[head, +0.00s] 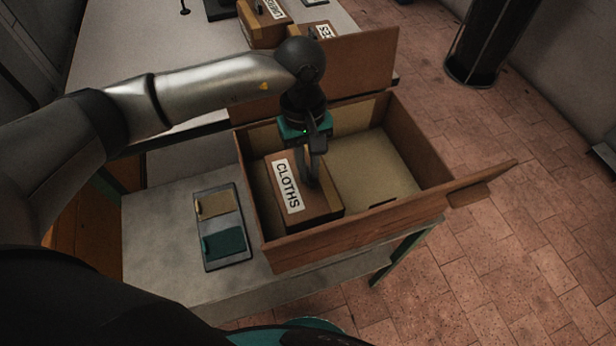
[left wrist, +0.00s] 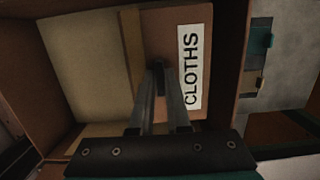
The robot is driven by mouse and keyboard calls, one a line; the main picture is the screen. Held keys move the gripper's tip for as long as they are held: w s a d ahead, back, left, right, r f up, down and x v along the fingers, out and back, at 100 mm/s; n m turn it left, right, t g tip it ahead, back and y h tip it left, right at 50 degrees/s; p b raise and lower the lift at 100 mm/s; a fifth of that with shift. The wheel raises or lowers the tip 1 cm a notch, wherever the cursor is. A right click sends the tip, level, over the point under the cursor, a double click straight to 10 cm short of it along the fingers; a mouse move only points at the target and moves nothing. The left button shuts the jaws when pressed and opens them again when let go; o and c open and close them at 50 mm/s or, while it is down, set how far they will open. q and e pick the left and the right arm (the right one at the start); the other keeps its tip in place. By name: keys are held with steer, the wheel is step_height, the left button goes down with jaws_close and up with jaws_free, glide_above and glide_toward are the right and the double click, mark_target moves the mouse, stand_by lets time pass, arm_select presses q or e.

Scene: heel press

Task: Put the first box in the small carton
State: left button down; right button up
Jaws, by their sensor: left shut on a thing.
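An open brown carton (head: 430,150) stands on a grey table with its flaps spread outward. A brown box labelled CLOTHS (head: 325,203) is inside the carton, in its left part near the front wall. My left gripper (head: 312,180) reaches down into the carton and is shut on the CLOTHS box at its top. In the left wrist view the fingers (left wrist: 161,75) meet at the box (left wrist: 160,40) beside its white label. Whether the box rests on the carton floor cannot be told. My right gripper does not show.
The carton's right part (head: 372,170) is empty. A tray with a tan and a green piece (head: 222,228) lies left of the carton on the grey table (head: 160,235). Labelled boxes (head: 266,25) stand on a farther table (head: 130,60). A dark cylindrical bin (head: 490,40) stands on the tiled floor.

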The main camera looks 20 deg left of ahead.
arm_select(q)
steer(key=shift+f, duration=2.05)
steer(key=shift+f+b, duration=0.25)
steer(key=shift+b, duration=0.1)
steer(key=c, duration=0.9)
jaws_free()
steer(key=shift+r+p, duration=0.4)
steer(key=shift+r, duration=0.05)
steer(key=r, duration=0.3)
steer(key=w+r, duration=0.1)
steer(key=r, duration=0.3)
steer(key=a+r, duration=0.1)
steer(key=r, duration=0.3)
steer(key=shift+w+r+b, duration=0.2)
steer(key=shift+b, duration=0.1)
